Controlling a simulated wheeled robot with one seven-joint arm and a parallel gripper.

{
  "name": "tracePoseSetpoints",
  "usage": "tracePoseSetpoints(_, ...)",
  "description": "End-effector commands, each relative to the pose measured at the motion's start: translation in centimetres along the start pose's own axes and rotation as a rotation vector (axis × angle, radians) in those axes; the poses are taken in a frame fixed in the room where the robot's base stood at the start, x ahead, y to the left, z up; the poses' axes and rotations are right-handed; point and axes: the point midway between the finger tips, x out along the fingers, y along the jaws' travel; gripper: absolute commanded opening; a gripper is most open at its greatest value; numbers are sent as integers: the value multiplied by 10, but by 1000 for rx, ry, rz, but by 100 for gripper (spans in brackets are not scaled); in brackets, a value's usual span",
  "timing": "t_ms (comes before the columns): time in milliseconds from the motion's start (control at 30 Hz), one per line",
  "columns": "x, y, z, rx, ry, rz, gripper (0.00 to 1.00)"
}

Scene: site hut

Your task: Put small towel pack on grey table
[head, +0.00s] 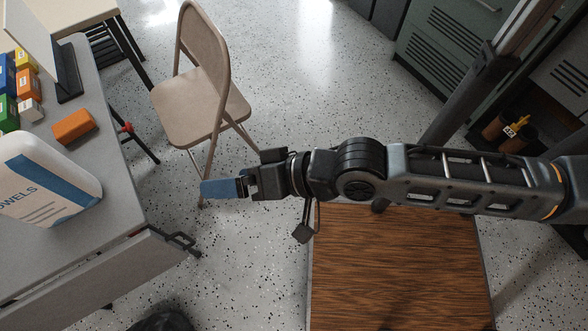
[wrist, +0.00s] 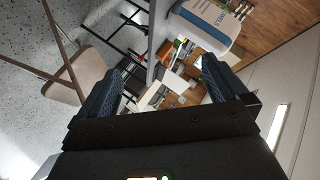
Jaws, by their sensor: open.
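The towel pack (head: 48,172), white with a blue band and the letters "OWELS", rests on the grey table (head: 120,222) at the left of the head view; its left end is cut off by the picture edge. It also shows at the top of the wrist view (wrist: 208,20). My gripper (head: 205,188) is to the right of the table and the pack, above the floor and apart from both. In the wrist view its two blue-padded fingers (wrist: 160,85) stand wide apart with nothing between them.
A beige folding chair (head: 205,95) stands just beyond my gripper. Small coloured boxes, an orange box (head: 74,126) and a dark-framed stand (head: 68,75) are on the grey table. A wood-topped surface (head: 395,265) is below my arm; green cabinets (head: 450,45) are at upper right.

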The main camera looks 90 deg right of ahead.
Motion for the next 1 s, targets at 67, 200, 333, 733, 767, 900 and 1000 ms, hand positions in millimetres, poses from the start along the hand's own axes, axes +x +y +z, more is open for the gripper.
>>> tracePoseSetpoints(67, -34, -1, 4, -202, 18, -11, 100)
tracePoseSetpoints(200, -83, -13, 4, -543, 61, -47, 100)
tracePoseSetpoints(333, -116, -26, 1, -777, 94, -82, 100)
tracePoseSetpoints(733, -138, -38, -2, -948, 125, -112, 100)
tracePoseSetpoints(767, -138, -38, -2, -948, 125, -112, 100)
tracePoseSetpoints(900, -137, -38, -2, -946, 125, -111, 100)
tracePoseSetpoints(1000, -137, -38, -2, -946, 125, -111, 100)
